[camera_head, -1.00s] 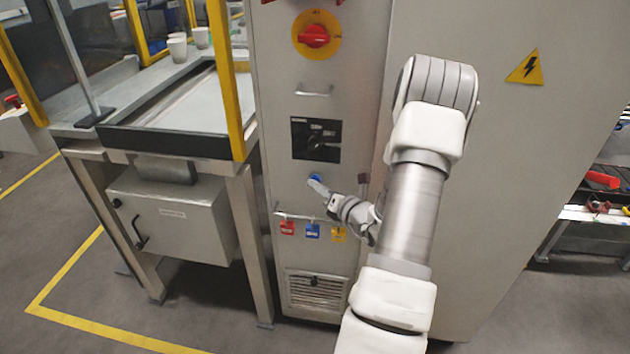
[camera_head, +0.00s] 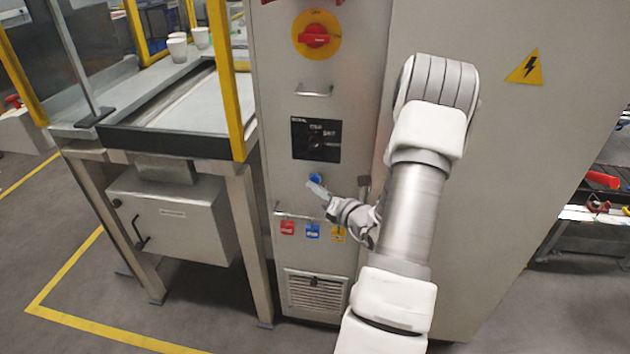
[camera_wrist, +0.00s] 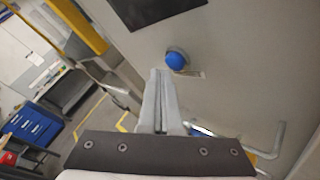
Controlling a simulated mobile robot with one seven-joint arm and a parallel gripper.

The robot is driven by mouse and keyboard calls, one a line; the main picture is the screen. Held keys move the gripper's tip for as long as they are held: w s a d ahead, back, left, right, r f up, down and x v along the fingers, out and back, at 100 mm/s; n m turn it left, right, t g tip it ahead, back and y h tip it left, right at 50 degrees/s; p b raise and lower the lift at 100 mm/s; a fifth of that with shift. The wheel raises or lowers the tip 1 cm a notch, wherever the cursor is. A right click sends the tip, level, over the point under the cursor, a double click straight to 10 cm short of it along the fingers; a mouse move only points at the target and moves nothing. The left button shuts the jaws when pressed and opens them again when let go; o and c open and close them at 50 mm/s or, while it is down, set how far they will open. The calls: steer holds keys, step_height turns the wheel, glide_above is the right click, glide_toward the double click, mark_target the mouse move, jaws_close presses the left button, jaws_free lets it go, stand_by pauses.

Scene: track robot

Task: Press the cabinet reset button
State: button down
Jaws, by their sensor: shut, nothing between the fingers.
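The blue button (camera_head: 316,177) is on the front of the grey cabinet (camera_head: 300,230), below the black switch panel (camera_head: 316,139). In the wrist view the blue button (camera_wrist: 176,60) sticks out of the panel, just above and right of my fingertips, beside a small label. My gripper (camera_head: 313,186) is shut and empty, with its fingertips just below the button in the head view. In the wrist view my gripper (camera_wrist: 158,72) has its two fingers together. The tips look close to the button, but I cannot tell whether they touch it.
A red and yellow rotary switch (camera_head: 316,35) and a handle (camera_head: 314,93) are higher on the cabinet. A workbench with yellow posts (camera_head: 226,80) stands close on the left.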

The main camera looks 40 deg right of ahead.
steer(key=shift+s+a, duration=0.2)
steer(key=s+a, duration=0.3)
steer(key=shift+s+a, duration=0.1)
steer(key=shift+a, duration=0.25)
stand_by(0.3)
stand_by(0.6)
